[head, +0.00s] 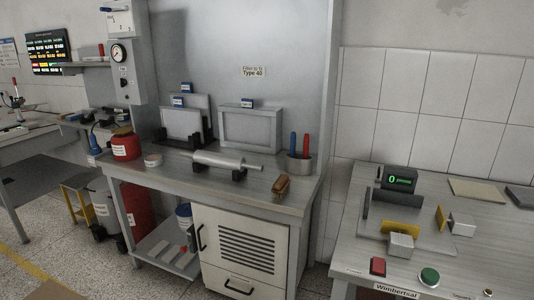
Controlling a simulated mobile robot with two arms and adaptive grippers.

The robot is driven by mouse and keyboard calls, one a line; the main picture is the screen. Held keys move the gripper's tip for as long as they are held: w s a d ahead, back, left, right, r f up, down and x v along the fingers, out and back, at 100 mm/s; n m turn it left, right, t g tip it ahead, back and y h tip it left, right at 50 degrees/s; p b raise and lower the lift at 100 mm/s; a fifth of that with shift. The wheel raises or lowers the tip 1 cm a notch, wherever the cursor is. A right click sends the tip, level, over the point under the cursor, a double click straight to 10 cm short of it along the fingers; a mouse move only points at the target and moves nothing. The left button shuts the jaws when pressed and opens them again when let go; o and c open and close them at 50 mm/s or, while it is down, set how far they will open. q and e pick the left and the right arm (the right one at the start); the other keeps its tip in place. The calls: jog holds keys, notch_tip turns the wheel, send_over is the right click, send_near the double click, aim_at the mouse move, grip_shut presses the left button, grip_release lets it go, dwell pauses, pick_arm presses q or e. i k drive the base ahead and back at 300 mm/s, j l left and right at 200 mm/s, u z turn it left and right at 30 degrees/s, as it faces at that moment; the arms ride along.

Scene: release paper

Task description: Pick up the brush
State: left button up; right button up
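A small brown object that looks like the brush (281,187) lies on the metal workbench (240,197) near its front right edge. It is small in the head view, so its bristles cannot be made out clearly. Nothing touches it from above. Neither of my grippers shows in the head view.
A metal cup (300,164) with red and blue handles stands behind the brush. A grey roller (221,160) rests on black supports to its left. A red container (125,146) stands at the bench's left end. Another table (350,260) with buttons stands at right.

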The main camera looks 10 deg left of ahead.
aim_at(306, 141)
jog(key=i+j+z, duration=0.15)
jog(key=i+j, duration=0.55)
jog(key=i+j+z, duration=0.1)
jog(key=i+j, duration=0.6)
jog(key=j, duration=0.1)
